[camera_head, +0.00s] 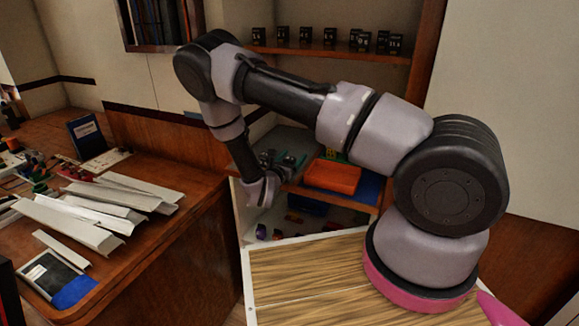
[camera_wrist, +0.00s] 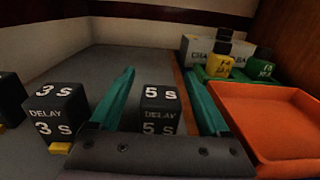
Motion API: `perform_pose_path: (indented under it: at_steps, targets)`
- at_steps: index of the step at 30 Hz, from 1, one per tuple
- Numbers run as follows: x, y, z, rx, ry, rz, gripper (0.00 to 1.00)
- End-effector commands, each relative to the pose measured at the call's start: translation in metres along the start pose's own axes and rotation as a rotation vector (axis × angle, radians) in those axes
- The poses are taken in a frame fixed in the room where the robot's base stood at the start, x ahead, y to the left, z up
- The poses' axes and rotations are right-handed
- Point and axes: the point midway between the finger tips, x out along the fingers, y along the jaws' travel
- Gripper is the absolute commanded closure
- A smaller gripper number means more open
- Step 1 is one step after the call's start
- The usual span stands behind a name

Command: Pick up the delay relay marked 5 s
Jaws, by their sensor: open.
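The delay relay marked 5 s (camera_wrist: 160,108) is a small black block with white lettering, standing on a grey surface in the wrist view. My gripper (camera_wrist: 166,92) is open, with one teal finger on each side of the 5 s relay. The gripper's front edge hides the relay's lower part, and I cannot tell whether the fingers touch it. Another black relay marked DELAY 3 s (camera_wrist: 56,113) stands to the left, outside the left finger. In the head view my gripper (camera_head: 287,160) is over the shelf, and the 5 s relay cannot be made out there.
An orange tray (camera_wrist: 262,112) lies close to the right finger; it also shows in the head view (camera_head: 333,177). Yellow (camera_wrist: 219,66) and green (camera_wrist: 259,68) blocks stand behind it. Grey surface is free behind the relays. A desk with white trunking (camera_head: 70,222) is at left.

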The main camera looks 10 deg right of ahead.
Motion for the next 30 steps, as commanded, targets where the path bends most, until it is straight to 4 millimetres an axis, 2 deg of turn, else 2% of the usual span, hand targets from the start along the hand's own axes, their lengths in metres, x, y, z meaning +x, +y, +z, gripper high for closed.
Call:
perform_pose_path:
  at_steps: [7,8,12,14,23,26,30]
  targets:
    - [0.003,0.000,0.000,0.000,0.000,0.000,0.20]
    - [0.003,0.000,0.000,0.000,0.000,0.000,0.24]
    - [0.003,0.000,0.000,0.000,0.000,0.000,0.77]
    - [0.003,0.000,0.000,0.000,0.000,0.000,1.00]
    - [0.003,0.000,0.003,0.001,-0.001,0.000,1.00]
    - [0.003,0.001,0.015,0.002,-0.003,0.000,1.00]
    - [0.003,0.001,0.043,0.004,-0.002,0.000,1.00]
